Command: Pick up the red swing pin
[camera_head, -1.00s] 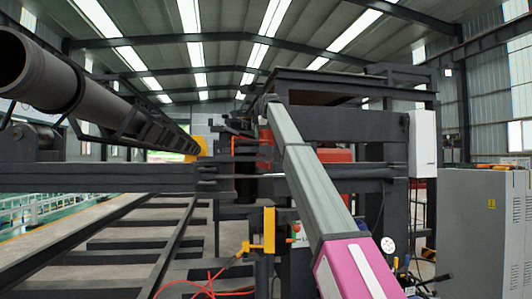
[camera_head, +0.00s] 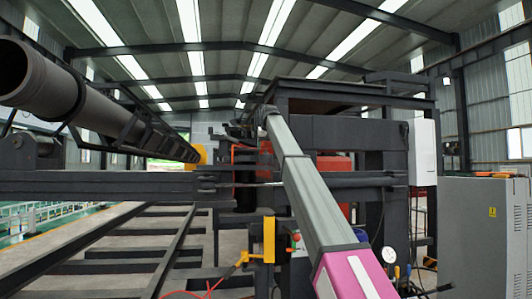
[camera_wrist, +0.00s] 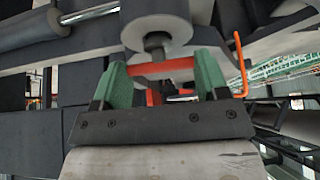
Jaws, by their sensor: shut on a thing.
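In the wrist view, my gripper (camera_wrist: 162,75) has two green fingers on a dark mount. A red bar (camera_wrist: 166,65), which looks like the red swing pin, lies crosswise between the fingers, and they are shut on it. A round grey cylinder with a bolt-like end sits just beyond it and hides part of the area behind. In the head view, my arm reaches up and away to the dark machine frame, and the gripper and pin cannot be made out there.
An orange bent rod (camera_wrist: 240,62) stands right of the fingers in the wrist view. In the head view, a dark horizontal beam (camera_head: 100,187) crosses the left, with a large pipe (camera_head: 55,85) above. A yellow bracket (camera_head: 268,238) is below the arm. A grey cabinet (camera_head: 480,235) stands right.

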